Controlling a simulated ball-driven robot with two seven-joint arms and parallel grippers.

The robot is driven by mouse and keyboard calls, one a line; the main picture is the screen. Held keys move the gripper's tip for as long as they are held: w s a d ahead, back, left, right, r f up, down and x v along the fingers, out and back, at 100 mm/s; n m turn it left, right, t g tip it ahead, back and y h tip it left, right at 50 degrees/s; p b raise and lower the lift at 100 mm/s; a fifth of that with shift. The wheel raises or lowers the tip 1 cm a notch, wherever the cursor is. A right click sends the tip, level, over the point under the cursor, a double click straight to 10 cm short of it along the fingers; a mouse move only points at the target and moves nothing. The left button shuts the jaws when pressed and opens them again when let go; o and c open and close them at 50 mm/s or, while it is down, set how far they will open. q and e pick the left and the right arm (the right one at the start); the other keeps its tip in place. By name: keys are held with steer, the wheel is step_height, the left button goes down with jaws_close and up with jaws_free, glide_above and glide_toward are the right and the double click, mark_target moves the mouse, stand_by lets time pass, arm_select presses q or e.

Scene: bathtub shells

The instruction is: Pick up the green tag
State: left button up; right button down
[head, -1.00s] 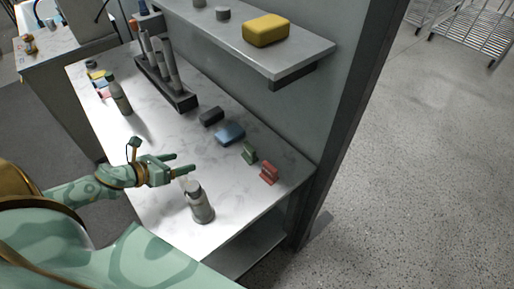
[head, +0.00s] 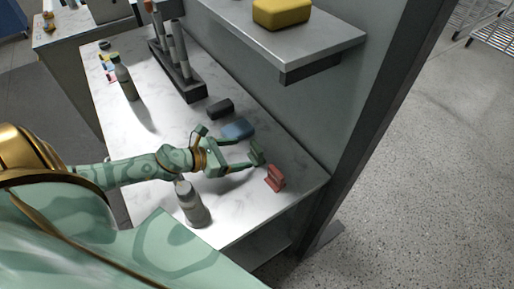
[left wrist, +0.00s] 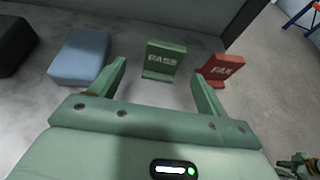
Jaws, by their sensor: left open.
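The green tag (head: 256,153) stands on the marble counter near its back edge. In the left wrist view the green tag (left wrist: 163,61) is upright, reads "PASS", and shows between and beyond my fingers. My left gripper (head: 246,155) is open, with its two fingers pointing at the tag. In the left wrist view the open left gripper (left wrist: 160,82) has nothing between its fingertips that I can see held. My right gripper does not show clearly in the head view.
A red tag (head: 275,178) stands just right of the green one, close to a finger. A blue block (head: 238,128) and a dark block (head: 220,107) lie to the left. A grey bottle (head: 193,204) stands in front, below my left arm. A shelf (head: 300,50) overhangs behind.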

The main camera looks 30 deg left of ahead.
mark_target(254, 152)
arm_select(q)
steer(key=x, duration=0.8)
steer(key=shift+w+d+f, duration=0.15)
steer(key=shift+w+d, duration=0.1)
steer(key=shift+d, duration=0.1)
steer(key=c, duration=1.1)
